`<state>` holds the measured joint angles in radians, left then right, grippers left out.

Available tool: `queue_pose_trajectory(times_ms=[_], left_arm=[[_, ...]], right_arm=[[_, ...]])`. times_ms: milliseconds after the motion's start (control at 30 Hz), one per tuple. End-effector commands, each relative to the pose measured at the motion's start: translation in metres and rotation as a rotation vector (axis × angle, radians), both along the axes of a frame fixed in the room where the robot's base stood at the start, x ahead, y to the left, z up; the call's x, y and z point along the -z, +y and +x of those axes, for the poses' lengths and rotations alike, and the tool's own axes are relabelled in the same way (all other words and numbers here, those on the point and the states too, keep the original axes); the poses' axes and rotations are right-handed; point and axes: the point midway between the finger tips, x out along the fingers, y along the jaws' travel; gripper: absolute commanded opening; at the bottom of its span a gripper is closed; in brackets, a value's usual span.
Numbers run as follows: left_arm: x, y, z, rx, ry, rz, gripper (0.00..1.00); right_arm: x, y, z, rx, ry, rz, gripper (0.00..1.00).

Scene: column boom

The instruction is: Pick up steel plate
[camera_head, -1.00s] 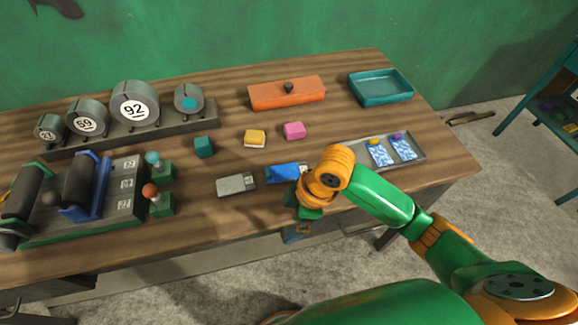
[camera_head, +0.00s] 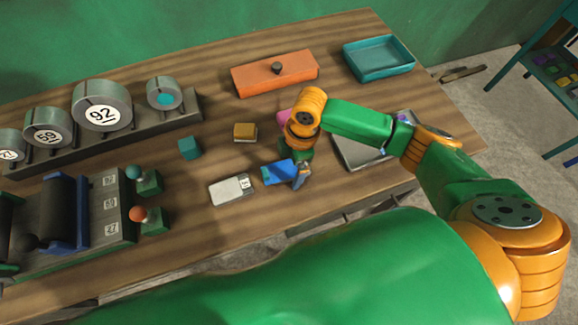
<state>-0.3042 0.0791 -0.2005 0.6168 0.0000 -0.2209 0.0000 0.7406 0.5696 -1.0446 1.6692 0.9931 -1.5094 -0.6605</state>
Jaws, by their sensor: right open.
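The steel plate (camera_head: 231,190) is a flat light-grey slab with a small printed label at its right end. It lies on the wooden bench near the front edge. My right gripper (camera_head: 299,178) is open and points down over the bench, to the right of the plate and apart from it. A blue piece (camera_head: 277,173) lies between the plate and the gripper; whether the gripper touches it I cannot tell. The gripper's wrist hides part of the fingers. My left gripper is out of view.
A yellow block (camera_head: 245,132), a teal cube (camera_head: 190,148) and a partly hidden pink block (camera_head: 284,117) stand behind. The lever fixture (camera_head: 113,205) is left of the plate. A grey tray (camera_head: 351,154) is partly behind my arm. An orange box (camera_head: 274,74) and teal tray (camera_head: 379,58) stand at the back.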

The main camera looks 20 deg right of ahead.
Motion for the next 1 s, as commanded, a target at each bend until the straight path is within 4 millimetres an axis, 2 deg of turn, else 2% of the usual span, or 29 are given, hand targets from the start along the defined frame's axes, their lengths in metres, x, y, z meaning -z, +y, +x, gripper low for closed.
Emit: queue_pose_trajectory(times_ms=[100,133,400,500,867,1000], left_arm=[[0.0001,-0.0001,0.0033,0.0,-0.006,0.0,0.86],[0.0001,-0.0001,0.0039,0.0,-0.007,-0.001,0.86],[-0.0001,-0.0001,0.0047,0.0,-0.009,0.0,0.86],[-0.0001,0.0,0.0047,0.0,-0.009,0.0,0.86],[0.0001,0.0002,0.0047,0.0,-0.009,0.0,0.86],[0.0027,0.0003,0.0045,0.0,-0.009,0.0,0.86]], right_arm=[[0.0,0.0001,0.0001,0.0,-0.001,0.0,1.0],[-0.0001,0.0002,0.0001,0.0,-0.001,0.0,0.97],[-0.0006,0.0003,0.0003,0.0,-0.001,0.001,0.24],[-0.0008,0.0004,0.0004,0.0,-0.002,0.001,0.0],[-0.0022,0.0007,0.0008,-0.001,-0.003,0.002,0.0],[-0.0095,0.0009,0.0015,-0.001,-0.005,0.003,0.0]])
